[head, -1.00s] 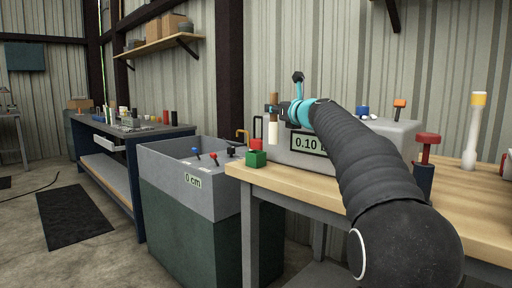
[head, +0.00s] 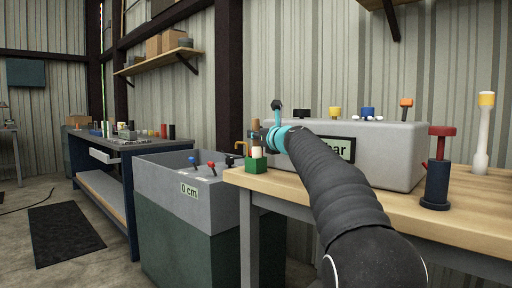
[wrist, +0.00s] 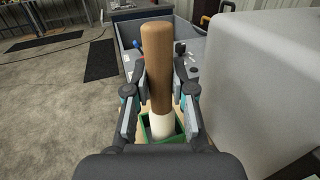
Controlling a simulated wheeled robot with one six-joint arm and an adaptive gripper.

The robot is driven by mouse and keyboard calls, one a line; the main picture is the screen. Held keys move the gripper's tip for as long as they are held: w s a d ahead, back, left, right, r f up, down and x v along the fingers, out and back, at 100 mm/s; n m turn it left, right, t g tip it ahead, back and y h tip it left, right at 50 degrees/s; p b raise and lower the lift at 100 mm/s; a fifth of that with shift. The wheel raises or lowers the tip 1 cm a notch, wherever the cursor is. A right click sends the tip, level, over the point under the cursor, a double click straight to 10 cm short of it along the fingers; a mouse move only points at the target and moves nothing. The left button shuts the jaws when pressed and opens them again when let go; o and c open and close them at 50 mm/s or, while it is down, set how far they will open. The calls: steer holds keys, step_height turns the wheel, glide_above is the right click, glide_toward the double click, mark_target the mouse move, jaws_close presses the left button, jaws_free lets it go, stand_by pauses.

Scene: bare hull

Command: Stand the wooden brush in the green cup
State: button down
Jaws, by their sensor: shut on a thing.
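The wooden brush (wrist: 157,62) is upright between my fingers, with a brown handle on top and a white lower end. My gripper (wrist: 161,90) is shut on its handle; in the head view my gripper (head: 266,142) is at the table's left end. The green cup (wrist: 179,125) is directly below, and the white end shows within its square rim. In the head view the brush (head: 256,152) rises from the green cup (head: 256,166), its lowest part hidden by the cup. I cannot tell whether it touches the cup's bottom.
A large grey box (head: 395,160) with a display and coloured knobs stands close right of the cup. A grey basin (head: 160,180) with small levers is left of the table. A dark blue post with a red top (head: 437,180) stands farther right.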

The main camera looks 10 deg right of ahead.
steer(key=shift+f, duration=0.6)
steer(key=shift+a, duration=0.1)
steer(key=shift+f+b, duration=0.2)
steer(key=shift+b, duration=0.15)
steer(key=c, duration=1)
jaws_free()
steer(key=shift+r, duration=0.1)
steer(key=shift+s+r, duration=0.1)
steer(key=b+v, duration=0.2)
steer(key=v, duration=1)
